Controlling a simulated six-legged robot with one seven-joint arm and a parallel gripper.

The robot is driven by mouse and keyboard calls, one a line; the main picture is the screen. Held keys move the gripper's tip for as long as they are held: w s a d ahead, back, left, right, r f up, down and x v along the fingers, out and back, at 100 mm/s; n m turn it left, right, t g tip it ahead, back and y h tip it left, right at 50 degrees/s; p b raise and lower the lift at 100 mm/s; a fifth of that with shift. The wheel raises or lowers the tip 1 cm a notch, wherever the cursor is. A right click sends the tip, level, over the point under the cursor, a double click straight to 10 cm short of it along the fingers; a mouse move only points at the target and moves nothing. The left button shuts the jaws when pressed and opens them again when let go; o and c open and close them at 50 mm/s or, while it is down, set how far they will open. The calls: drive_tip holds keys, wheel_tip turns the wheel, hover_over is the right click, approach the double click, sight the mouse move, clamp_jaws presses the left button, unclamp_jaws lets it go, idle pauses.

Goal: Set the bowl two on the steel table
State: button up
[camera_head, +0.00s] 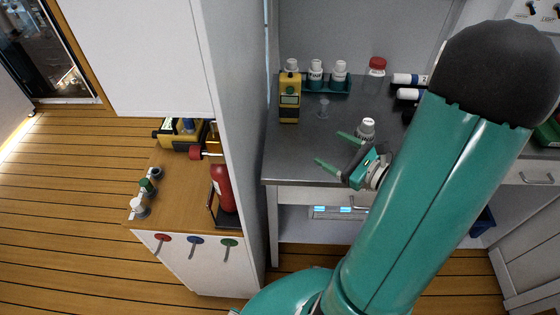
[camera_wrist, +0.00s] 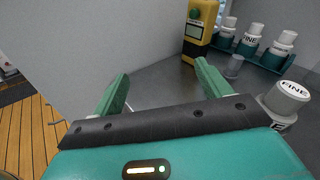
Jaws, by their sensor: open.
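The grey steel table (camera_head: 290,152) stands right of a pale partition; its top also shows in the wrist view (camera_wrist: 160,88). I cannot make out a bowl in either view. My gripper (camera_head: 331,149) is over the table's front left part, fingers pointing left. In the wrist view my gripper (camera_wrist: 161,68) has its two green fingers spread wide with nothing between them. A small clear cup-like item (camera_head: 324,107) stands on the table beyond the fingers; it also shows in the wrist view (camera_wrist: 234,66).
A yellow meter (camera_head: 290,100) and a green rack (camera_head: 327,87) of white-capped bottles stand at the back. A white-capped bottle (camera_head: 366,128) is close beside my gripper. A red-capped jar (camera_head: 376,73) stands further right. The table's front left is bare.

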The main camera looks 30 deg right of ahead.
drive_tip(key=s+a+r+n+g+y, duration=0.2)
drive_tip(key=a+n+g, duration=0.4)
drive_tip(key=a+n, duration=0.25)
drive_tip(key=s+a+r+n+g+y, duration=0.1)
drive_tip(key=s+a+r+n+g, duration=0.1)
drive_tip(key=a+n+g, duration=0.55)
drive_tip(key=s+a+r+n+t+h, duration=0.3)
drive_tip(key=r+n+h, duration=0.6)
drive_tip(key=n, duration=0.4)
drive_tip(key=shift+a+r, duration=0.15)
drive_tip(key=shift+a, duration=0.35)
